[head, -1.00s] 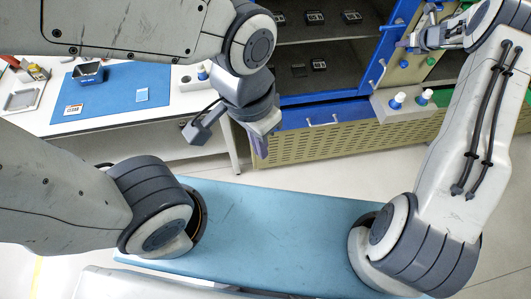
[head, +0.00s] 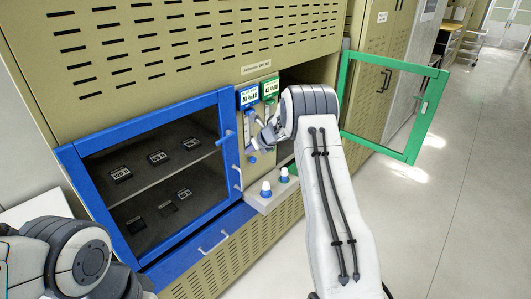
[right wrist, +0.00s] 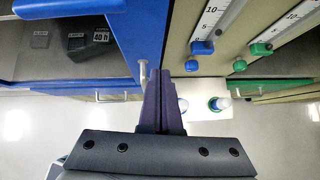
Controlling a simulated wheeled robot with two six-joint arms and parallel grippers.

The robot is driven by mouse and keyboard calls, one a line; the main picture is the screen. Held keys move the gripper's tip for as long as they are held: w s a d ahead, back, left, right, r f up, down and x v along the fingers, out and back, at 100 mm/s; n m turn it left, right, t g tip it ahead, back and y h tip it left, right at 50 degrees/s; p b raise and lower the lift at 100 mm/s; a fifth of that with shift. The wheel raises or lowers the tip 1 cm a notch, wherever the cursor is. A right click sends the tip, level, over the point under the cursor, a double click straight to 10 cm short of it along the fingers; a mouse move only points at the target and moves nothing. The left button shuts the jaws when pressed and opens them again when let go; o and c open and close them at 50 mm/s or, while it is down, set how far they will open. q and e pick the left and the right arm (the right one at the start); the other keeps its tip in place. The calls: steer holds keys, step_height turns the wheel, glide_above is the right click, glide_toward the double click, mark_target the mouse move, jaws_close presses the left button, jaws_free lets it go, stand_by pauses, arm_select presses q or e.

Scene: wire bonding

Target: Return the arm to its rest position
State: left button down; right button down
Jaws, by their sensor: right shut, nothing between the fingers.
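My right arm reaches up the middle of the head view. Its gripper (head: 262,142) is small and partly covered by the arm, in front of the cabinet panel between the blue-framed and green-framed compartments. In the right wrist view its dark fingers (right wrist: 160,100) are shut together with nothing between them, close beside the blue frame's metal handle (right wrist: 142,73). Whether they touch it I cannot tell. My left arm shows at the bottom left of the head view; its gripper is out of view.
The blue-framed door (head: 142,126) is shut over shelves with several black boxes (head: 158,157). The green-framed glass door (head: 392,105) stands open to the right. The floor at right is clear.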

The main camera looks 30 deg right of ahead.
steer(key=d+b+v, duration=0.1)
steer(key=b+v, duration=0.1)
steer(key=v, duration=0.6)
steer(key=s+a+r+m+t+h, duration=0.15)
steer(key=a+r+m, duration=0.25)
steer(key=a+m, duration=0.4)
steer(key=s+a+r+m+h, duration=0.15)
steer(key=a+r+m, duration=0.35)
steer(key=a, duration=0.5)
steer(key=s+a+f+m+g, duration=0.3)
steer(key=s+m, duration=0.3)
steer(key=s, duration=0.7)
steer(key=s+a+f+m+g+y+b, duration=0.1)
steer(key=s+a+f+m+g, duration=0.2)
steer(key=s, duration=1.1)
steer(key=s+a+f+m+g+y, duration=0.1)
steer(key=s+a+f+m+g, duration=0.2)
steer(key=s+a+m, duration=0.4)
steer(key=s+m+g, duration=0.1)
steer(key=s+m, duration=0.1)
steer(key=s, duration=0.5)
steer(key=shift+a+b, duration=0.3)
steer(key=shift+b, duration=0.05)
